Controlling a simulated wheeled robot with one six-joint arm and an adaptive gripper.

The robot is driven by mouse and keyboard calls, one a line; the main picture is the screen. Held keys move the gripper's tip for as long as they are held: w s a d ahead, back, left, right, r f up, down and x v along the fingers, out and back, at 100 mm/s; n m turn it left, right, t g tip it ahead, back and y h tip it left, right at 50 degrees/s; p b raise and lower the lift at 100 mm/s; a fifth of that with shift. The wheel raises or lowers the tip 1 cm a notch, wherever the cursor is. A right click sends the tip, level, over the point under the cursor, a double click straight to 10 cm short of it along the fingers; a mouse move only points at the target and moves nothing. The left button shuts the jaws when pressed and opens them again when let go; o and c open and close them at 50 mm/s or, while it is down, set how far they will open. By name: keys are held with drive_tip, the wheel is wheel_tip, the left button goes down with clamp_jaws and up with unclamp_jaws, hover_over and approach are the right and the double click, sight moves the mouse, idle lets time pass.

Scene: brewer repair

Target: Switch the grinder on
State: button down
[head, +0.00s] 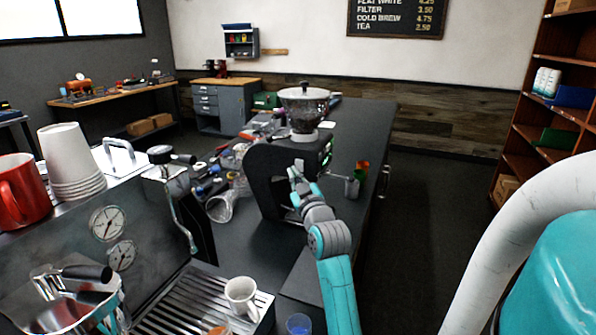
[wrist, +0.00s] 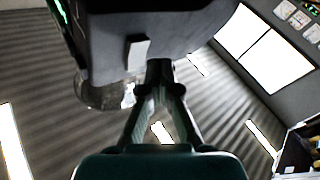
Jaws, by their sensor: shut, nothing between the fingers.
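The grinder (head: 268,172) is a black machine on the dark counter, with a clear hopper (head: 303,105) on top. A green-lit panel (head: 327,154) shows on its right side. My gripper (head: 293,176) is shut and empty, close to the grinder's near side. In the wrist view the dark grinder body (wrist: 170,22) fills the top, with a pale rectangular tab (wrist: 137,53) on it. My gripper's shut fingertips (wrist: 160,72) are just right of this tab and at the body's edge; I cannot tell whether they touch. The hopper (wrist: 98,92) shows at the left there.
The espresso machine (head: 150,225) with stacked cups and a red mug (head: 22,192) stands at the left. Tools and bottles clutter the counter behind the grinder. A small grey cup (head: 352,187) stands right of it. A white cup (head: 241,293) is on the drip tray.

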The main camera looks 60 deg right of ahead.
drive_tip(key=shift+s+a+r, duration=0.1)
drive_tip(key=shift+a+r, duration=0.05)
drive_tip(key=shift+a, duration=1.1)
drive_tip(key=shift+s+a+r, duration=0.1)
drive_tip(key=shift+a+r, duration=0.05)
drive_tip(key=shift+a, duration=1.05)
